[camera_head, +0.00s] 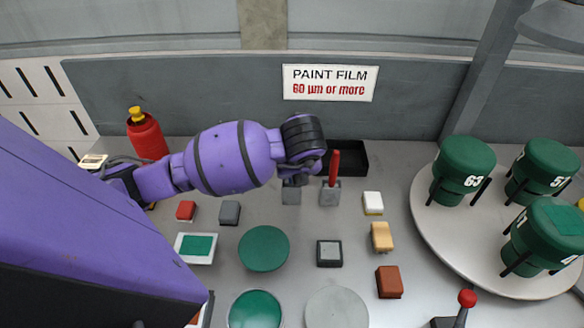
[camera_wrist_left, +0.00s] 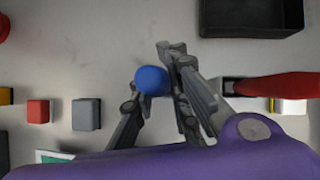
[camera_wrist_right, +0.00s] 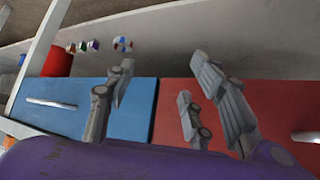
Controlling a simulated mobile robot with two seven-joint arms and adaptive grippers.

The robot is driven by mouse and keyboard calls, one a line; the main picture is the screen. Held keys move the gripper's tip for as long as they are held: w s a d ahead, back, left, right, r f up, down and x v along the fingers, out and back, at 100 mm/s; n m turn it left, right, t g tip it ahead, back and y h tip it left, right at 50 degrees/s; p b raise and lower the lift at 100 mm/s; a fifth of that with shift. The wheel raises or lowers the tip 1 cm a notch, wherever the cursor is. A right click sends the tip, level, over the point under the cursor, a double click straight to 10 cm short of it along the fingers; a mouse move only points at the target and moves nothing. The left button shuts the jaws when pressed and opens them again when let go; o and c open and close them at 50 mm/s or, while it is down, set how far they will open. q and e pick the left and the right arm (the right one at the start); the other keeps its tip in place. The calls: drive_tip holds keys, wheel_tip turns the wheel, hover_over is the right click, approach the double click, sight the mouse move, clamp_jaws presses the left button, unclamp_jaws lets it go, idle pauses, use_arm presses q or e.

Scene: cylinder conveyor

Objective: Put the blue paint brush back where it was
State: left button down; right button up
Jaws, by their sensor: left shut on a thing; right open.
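My left gripper (camera_head: 301,165) is over the back of the table, and its fingers are mostly hidden in the head view. In the left wrist view, the left gripper (camera_wrist_left: 166,80) is shut on the blue paint brush (camera_wrist_left: 152,80), of which only the round blue end shows. A grey holder (camera_head: 291,196) is below the gripper; I cannot tell whether the brush touches it. Beside it, a red brush (camera_head: 334,166) stands in another grey holder (camera_head: 330,195). My right gripper (camera_wrist_right: 156,85) is open and empty, away from the table.
A black tray (camera_head: 352,158) lies behind the holders. A red bottle (camera_head: 147,138) stands at the back left. Small blocks and green discs (camera_head: 263,248) cover the front. A round table (camera_head: 440,262) with green containers is at right. Blue and red panels (camera_wrist_right: 130,95) face my right gripper.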

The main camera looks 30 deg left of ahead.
use_arm(q)
drive_tip(key=shift+f, duration=0.15)
use_arm(e)
drive_tip(key=shift+s+f, duration=0.1)
use_arm(q)
drive_tip(key=shift+f, duration=0.45)
drive_tip(key=shift+f+b, duration=0.2)
drive_tip(key=shift+b, duration=0.1)
use_arm(e)
drive_tip(key=shift+s+d+f, duration=0.2)
drive_tip(key=shift+s+f, duration=0.45)
drive_tip(key=shift+s, duration=0.3)
use_arm(q)
drive_tip(key=shift+f, duration=0.1)
